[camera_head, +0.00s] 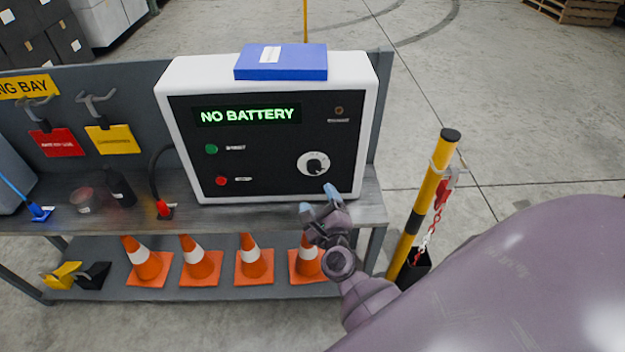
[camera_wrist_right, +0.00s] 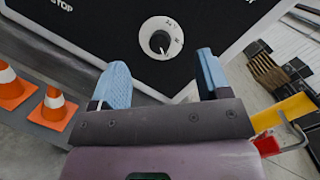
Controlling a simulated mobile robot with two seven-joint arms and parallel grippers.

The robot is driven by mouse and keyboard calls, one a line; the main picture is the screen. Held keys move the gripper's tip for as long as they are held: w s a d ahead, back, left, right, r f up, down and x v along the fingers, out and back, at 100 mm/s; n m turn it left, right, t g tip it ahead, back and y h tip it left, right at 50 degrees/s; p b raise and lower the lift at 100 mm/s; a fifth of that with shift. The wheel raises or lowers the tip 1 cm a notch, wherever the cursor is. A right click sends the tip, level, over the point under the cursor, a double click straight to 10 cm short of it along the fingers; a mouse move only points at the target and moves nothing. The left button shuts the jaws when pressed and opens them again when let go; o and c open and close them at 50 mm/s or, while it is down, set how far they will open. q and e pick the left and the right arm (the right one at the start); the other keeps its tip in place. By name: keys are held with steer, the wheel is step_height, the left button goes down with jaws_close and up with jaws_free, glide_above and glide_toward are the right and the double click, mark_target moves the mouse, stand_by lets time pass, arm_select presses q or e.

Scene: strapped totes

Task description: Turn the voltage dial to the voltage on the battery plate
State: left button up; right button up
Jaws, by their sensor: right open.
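The voltage dial (camera_head: 313,163) is a white disc with a black knob on the lower right of the charger's black front panel. It also shows in the right wrist view (camera_wrist_right: 161,39), ahead of the fingers. The charger (camera_head: 180,150) has a white case, and its green display (camera_head: 247,115) reads "NO BATTERY". My right gripper (camera_head: 320,197) is open and empty, just below and in front of the dial, apart from it. Its two blue fingertips also show in the right wrist view (camera_wrist_right: 162,80). My left gripper is not in view. No battery plate can be made out.
The charger stands on a grey bench (camera_head: 275,215) with a blue box (camera_head: 282,65) on top. A green button (camera_head: 211,149) and a red button (camera_head: 221,181) sit on the panel's left. A yellow-black post (camera_head: 425,200) stands right.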

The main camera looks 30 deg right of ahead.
mark_target(314, 170)
steer(key=w+d+f+m+g+h, duration=0.1)
steer(key=w+d+m, duration=0.1)
steer(key=w+m, duration=0.1)
steer(key=w+d+f+m+h+b, duration=0.1)
steer(key=w+d+f+m, duration=0.1)
steer(key=w+m, duration=0.2)
steer(key=w+d+f+m+g+h, duration=0.1)
steer(key=w+d+m, duration=0.2)
steer(key=w+m, duration=0.1)
steer(key=shift+w+f+g+b, duration=0.15)
steer(key=shift+w+g+b, duration=0.2)
steer(key=shift+w, duration=0.1)
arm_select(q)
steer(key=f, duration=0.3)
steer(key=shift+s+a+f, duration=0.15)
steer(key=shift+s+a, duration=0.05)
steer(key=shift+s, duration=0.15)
arm_select(e)
steer(key=shift+c, duration=0.3)
steer(key=c, duration=0.8)
steer(key=shift+c, duration=0.2)
